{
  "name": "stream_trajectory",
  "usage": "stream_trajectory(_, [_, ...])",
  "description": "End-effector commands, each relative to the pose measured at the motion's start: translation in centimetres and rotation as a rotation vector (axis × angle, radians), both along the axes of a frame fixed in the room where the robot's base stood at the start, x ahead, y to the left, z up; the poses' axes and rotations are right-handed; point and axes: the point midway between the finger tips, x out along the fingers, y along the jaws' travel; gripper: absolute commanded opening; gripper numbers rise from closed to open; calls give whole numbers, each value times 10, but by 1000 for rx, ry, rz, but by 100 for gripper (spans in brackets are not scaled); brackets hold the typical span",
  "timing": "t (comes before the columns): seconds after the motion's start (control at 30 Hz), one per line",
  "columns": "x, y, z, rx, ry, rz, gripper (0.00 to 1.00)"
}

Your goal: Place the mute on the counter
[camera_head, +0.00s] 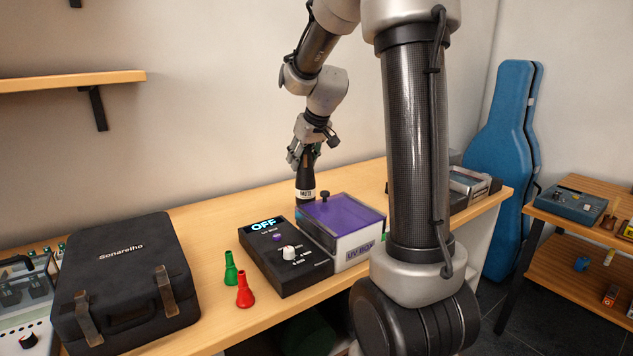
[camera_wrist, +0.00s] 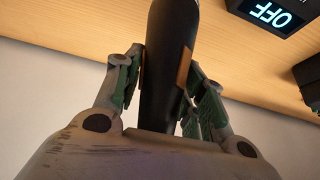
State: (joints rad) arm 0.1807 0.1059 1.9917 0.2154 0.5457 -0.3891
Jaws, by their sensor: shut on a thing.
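The mute (camera_head: 306,184) is a black, tapered piece with a white label band reading like "MUTE". My gripper (camera_head: 304,156) is shut on its upper part and holds it upright, behind the purple-lidded UV box. In the wrist view the mute (camera_wrist: 168,60) runs dark between the two fingers of my gripper (camera_wrist: 162,68). The counter (camera_head: 215,220) is a light wooden top; it also fills the upper part of the wrist view (camera_wrist: 70,25). The mute's lower end is at or just above the counter; I cannot tell whether it touches.
The UV box (camera_head: 352,245) and its black control unit (camera_head: 284,262), showing OFF, stand in front of the mute. A green cone (camera_head: 230,270), a red cone (camera_head: 245,292) and a black case (camera_head: 125,275) are to the left. The counter behind the case and control unit is clear.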

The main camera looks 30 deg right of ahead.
Motion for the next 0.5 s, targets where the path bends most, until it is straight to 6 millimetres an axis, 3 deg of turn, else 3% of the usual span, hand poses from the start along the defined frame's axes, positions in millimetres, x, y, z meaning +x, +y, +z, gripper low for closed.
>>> stream_trajectory(0.4, [0,0,-50,0,1,-1,2])
stream_trajectory(0.5, [0,0,-53,0,-1,-1,2])
